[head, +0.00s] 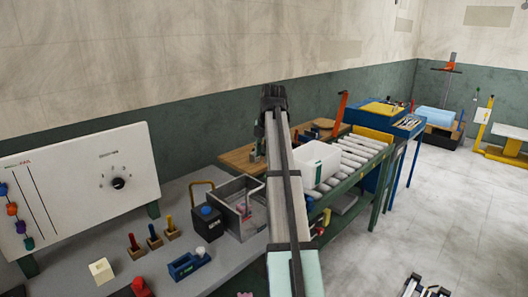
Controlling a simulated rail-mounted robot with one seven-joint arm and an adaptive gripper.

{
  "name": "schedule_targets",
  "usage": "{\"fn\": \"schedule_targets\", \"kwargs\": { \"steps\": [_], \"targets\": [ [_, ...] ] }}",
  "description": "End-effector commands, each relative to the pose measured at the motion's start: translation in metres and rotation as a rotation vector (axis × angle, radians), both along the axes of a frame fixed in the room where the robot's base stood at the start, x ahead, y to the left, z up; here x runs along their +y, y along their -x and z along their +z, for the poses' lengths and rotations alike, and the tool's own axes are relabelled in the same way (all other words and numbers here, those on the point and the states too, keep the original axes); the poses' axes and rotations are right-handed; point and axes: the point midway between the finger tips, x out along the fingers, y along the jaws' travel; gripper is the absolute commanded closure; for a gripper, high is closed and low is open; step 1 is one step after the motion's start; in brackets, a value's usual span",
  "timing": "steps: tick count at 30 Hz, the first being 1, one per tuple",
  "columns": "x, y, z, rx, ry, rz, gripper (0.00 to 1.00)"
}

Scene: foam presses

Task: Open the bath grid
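A grey metal open-topped box (229,215), which looks like the bath, stands on the grey bench left of my arm. Something pinkish shows inside it. I cannot clearly make out a grid or whether it is open, and my arm passes close in front of the box's right side. My gripper appears as the dark end (273,98) at the far tip of my arm, up and right of the box and apart from it in the picture. Its fingers are too small and dark to tell open from shut.
A black container with a blue top (207,223) stands beside the box. A blue holder (188,264) and several coloured-handled pegs stand on the bench (216,268). A white bin (316,164) sits on the roller conveyor (357,158) to the right. The floor (430,215) at right is largely clear.

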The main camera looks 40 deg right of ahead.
Motion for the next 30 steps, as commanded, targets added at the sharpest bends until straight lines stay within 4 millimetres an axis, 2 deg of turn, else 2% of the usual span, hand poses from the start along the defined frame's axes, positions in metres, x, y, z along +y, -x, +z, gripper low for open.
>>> {"fn": "schedule_targets", "kwargs": {
  "steps": [3,9,23,26,29,30],
  "targets": [
    [-0.001,0.002,0.013,0.0,0.0,0.0,0.63],
    [-0.001,0.004,0.022,0.0,0.0,-0.001,0.63],
    [0.0,0.005,0.022,0.001,0.0,-0.002,0.63],
    [0.001,0.006,0.011,0.008,-0.005,-0.03,0.63],
    [0.003,0.009,-0.016,0.028,-0.018,-0.107,0.63],
    [0.005,0.011,-0.032,0.037,-0.025,-0.154,0.63]
  ]
}}
